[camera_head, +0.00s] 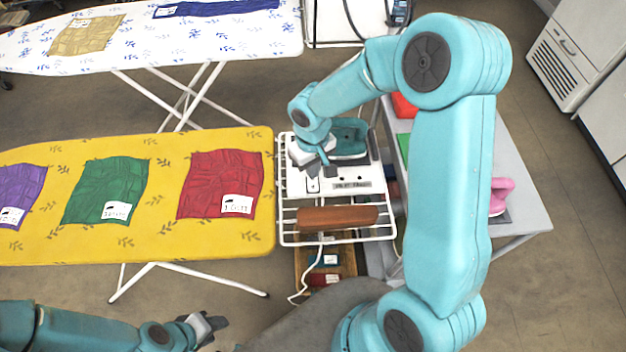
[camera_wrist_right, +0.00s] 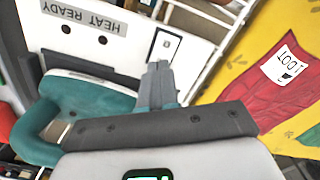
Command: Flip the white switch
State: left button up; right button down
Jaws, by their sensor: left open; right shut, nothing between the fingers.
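The white switch (camera_head: 312,185) sits on a white panel (camera_head: 330,175) beside a "HEAT READY" label (camera_head: 352,184). In the right wrist view the switch (camera_wrist_right: 165,46) shows in a dark-outlined plate, just beyond the fingertips. My right gripper (camera_head: 314,170) is shut and empty over the panel, close to the switch; its fingers also show in the right wrist view (camera_wrist_right: 160,70). I cannot tell whether they touch the switch. My left gripper (camera_head: 217,323) is open and empty, low over the floor at the bottom left.
A teal iron (camera_head: 350,138) stands behind the right gripper on the white rack (camera_head: 282,215). A brown bar-shaped piece (camera_head: 337,218) lies on the rack's front. A yellow ironing board (camera_head: 160,235) with folded cloths is left. A grey table (camera_head: 520,200) with a pink iron (camera_head: 502,195) is right.

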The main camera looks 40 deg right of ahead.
jog(key=shift+r+p, duration=1.5)
jog(key=shift+r, duration=1.2)
jog(key=shift+f, duration=0.1)
jog(key=shift+s, duration=0.1)
